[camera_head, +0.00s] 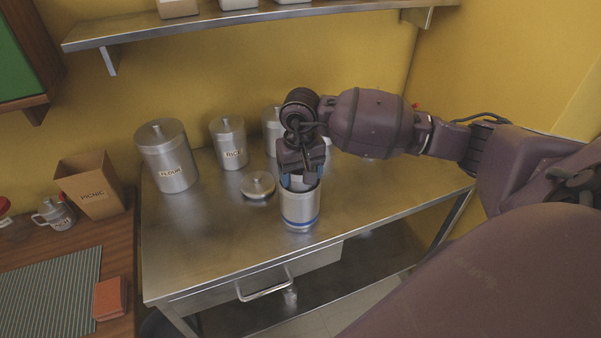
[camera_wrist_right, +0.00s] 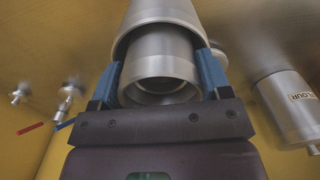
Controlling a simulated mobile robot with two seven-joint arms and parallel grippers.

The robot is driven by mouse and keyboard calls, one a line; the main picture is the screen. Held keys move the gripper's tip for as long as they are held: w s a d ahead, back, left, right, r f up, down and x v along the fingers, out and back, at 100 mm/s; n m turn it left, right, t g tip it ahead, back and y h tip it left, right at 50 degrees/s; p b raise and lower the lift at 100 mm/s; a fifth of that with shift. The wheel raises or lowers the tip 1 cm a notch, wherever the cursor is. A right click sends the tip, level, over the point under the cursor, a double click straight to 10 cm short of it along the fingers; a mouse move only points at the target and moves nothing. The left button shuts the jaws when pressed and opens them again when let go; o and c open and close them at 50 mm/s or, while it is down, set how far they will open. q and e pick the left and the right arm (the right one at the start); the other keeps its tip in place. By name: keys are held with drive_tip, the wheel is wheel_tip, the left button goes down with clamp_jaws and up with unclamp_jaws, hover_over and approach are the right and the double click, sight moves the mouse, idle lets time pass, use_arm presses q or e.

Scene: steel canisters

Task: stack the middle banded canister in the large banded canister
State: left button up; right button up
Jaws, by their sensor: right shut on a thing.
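The large banded canister (camera_head: 300,212) stands upright on the steel table, steel with a blue band low on its side. My right gripper (camera_head: 298,180) is right over its mouth, with blue fingertips pointing down at the rim. It is shut on the middle banded canister, which shows in the right wrist view (camera_wrist_right: 160,68) between the two blue fingers (camera_wrist_right: 158,80). The middle canister is mostly hidden in the head view by the gripper and the large canister's rim. How deep it sits cannot be told. My left gripper is not in view.
A round lid (camera_head: 258,184) lies left of the large canister. The flour canister (camera_head: 167,158), rice canister (camera_head: 229,146) and another canister (camera_head: 272,132) stand behind. A wall shelf (camera_head: 215,22) hangs above. The table's front and right are clear.

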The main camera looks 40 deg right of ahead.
drive_tip(key=shift+s+f+b, duration=0.2)
drive_tip(key=shift+f+b, duration=0.05)
drive_tip(key=shift+f, duration=0.25)
drive_tip(key=shift+s+f+b, duration=0.15)
drive_tip(key=shift+f+b, duration=0.1)
drive_tip(key=shift+f, duration=0.2)
drive_tip(key=o, duration=1)
drive_tip(key=shift+a, duration=0.2)
drive_tip(key=shift+o, duration=0.2)
drive_tip(key=shift+r+p, duration=0.3)
drive_tip(key=shift+r, duration=0.05)
wheel_tip(320, 180, up, 13)
drive_tip(key=shift+w+d, duration=0.2)
drive_tip(key=shift+w, duration=0.15)
